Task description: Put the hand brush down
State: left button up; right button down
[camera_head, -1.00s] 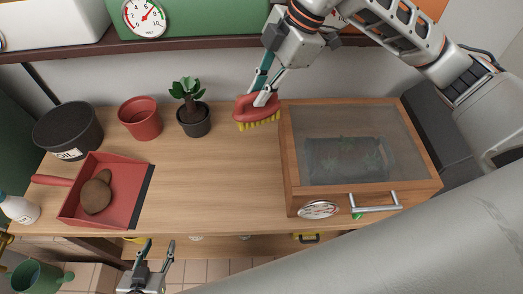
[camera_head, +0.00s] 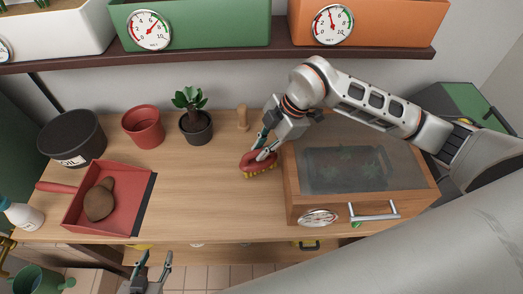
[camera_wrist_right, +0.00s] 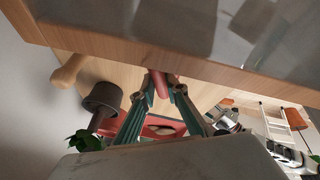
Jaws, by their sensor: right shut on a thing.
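The hand brush (camera_head: 252,166) has a red body and yellow bristles pointing down. It is just left of the glass-topped wooden box, at or very near the worktop; I cannot tell if the bristles touch. My right gripper (camera_head: 262,154) is shut on its red body from above. In the right wrist view the red of the brush (camera_wrist_right: 158,84) shows between the fingertips. My left gripper (camera_head: 153,262) is open and empty, in front of the worktop's front edge.
The worktop (camera_head: 195,185) is bare left of the brush. The wooden box (camera_head: 292,190) stands close on its right. A red dustpan (camera_head: 128,215) holding a brown lump lies left. A potted plant (camera_head: 196,125), a red pot (camera_head: 143,128) and a wooden peg (camera_head: 242,118) stand behind.

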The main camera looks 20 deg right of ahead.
jog(key=shift+f, duration=0.8)
jog(key=shift+f, duration=0.2)
jog(key=c, duration=2)
grip_release()
jog(key=shift+r, duration=0.1)
